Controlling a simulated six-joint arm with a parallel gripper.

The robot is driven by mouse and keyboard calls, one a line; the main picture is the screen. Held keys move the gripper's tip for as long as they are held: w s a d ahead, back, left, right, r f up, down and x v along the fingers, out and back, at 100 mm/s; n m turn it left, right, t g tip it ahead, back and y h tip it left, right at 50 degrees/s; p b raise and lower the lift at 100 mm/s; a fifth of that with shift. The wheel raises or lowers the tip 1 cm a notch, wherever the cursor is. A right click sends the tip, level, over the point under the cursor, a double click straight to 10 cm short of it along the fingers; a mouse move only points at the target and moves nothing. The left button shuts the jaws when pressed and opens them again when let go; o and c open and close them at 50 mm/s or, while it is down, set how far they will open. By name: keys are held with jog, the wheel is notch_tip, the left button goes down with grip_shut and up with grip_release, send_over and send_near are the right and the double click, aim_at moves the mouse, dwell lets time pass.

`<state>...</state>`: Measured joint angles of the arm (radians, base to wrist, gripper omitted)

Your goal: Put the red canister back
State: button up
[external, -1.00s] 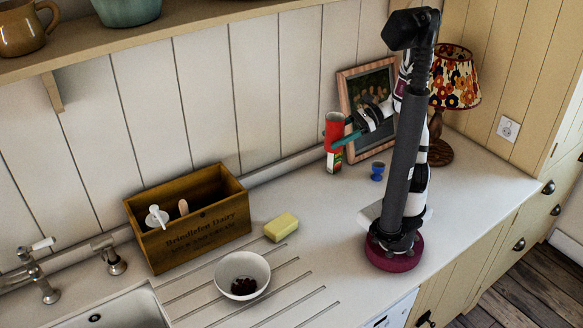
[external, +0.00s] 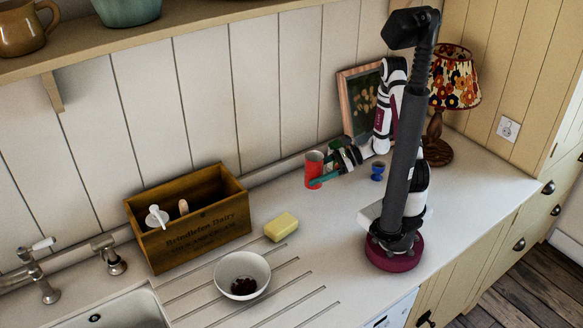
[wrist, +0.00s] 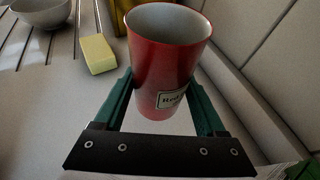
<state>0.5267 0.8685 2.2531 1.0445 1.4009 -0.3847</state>
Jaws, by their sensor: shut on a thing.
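The red canister (external: 313,172) is open-topped with a pale inside, and stands upright between the fingers of my gripper (external: 319,178). In the wrist view the canister (wrist: 168,75) shows a cream label, partly cut off by its curve. The green fingers of my gripper (wrist: 160,100) close on it from both sides. Its base is at or close to the counter (external: 290,200); I cannot tell whether it touches. The wooden crate (external: 200,233) stands to its left, holding a white-topped thing and a wooden handle.
A yellow block (external: 281,227) and a white bowl (external: 242,275) with dark contents lie front left. A blue cup (external: 377,171), a framed picture (external: 346,105) and a lamp (external: 455,80) stand at right. A carton by the wall is mostly hidden behind my gripper. Counter between crate and canister is clear.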

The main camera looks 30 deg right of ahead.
jog(key=f, duration=0.1)
jog(key=a+f, duration=0.1)
jog(key=f, duration=0.3)
jog(key=shift+w+a, duration=0.25)
jog(key=shift+w, duration=0.1)
jog(key=shift+f, duration=0.1)
jog(key=o, duration=1.5)
